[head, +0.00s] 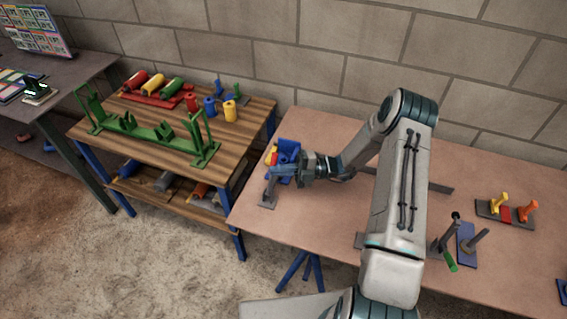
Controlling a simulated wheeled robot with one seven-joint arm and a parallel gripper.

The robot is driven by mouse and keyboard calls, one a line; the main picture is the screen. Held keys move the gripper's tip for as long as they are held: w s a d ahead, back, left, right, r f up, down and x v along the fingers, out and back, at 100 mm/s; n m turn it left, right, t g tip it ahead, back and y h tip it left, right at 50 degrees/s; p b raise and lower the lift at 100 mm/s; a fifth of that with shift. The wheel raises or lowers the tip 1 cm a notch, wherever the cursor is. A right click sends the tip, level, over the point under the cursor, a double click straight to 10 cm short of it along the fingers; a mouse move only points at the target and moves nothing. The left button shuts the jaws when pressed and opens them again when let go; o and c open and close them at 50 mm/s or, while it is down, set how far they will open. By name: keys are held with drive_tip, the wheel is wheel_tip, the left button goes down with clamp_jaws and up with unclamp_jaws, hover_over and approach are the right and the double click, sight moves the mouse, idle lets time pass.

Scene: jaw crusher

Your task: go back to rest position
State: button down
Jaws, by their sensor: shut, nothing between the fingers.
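My gripper (277,172) is at the left part of the brown table (330,228), at the end of my outstretched arm. Its fingers are shut with nothing seen between them. It is right beside a blue part (288,152) with red and yellow pieces on its left side. Whether the gripper touches that part I cannot tell. A small grey piece with a flat base (268,200) stands just in front of the gripper, near the table's left edge.
Right of my arm are a grey-and-green lever piece (449,262), a blue plate with a grey rod (467,243) and a base with yellow, red and orange pieces (505,211). A wooden table (150,150) holds a green frame (150,133) and coloured cylinders. A block wall (330,60) stands behind.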

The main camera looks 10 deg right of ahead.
drive_tip(key=d+f+b, duration=0.3)
drive_tip(key=d+b, duration=0.1)
drive_tip(key=d, duration=0.6)
drive_tip(key=s+a+r+n+g+h, duration=0.1)
drive_tip(key=s+a+r+n+h, duration=0.1)
drive_tip(key=s+r+n+h, duration=0.6)
drive_tip(key=s+a+r+n+g+h, duration=0.25)
drive_tip(key=r+n, duration=0.35)
drive_tip(key=n, duration=0.5)
drive_tip(key=s+d+r+n+t+h, duration=0.2)
drive_tip(key=s+r+n+t+h, duration=0.2)
drive_tip(key=n, duration=0.5)
drive_tip(key=s+d+r+n+t+h, duration=0.2)
drive_tip(key=s+r+n+t+h, duration=0.2)
drive_tip(key=s+n, duration=0.5)
drive_tip(key=shift+s+r+n+h, duration=0.2)
drive_tip(key=shift+s+n+h, duration=0.05)
drive_tip(key=shift+n+h, duration=0.25)
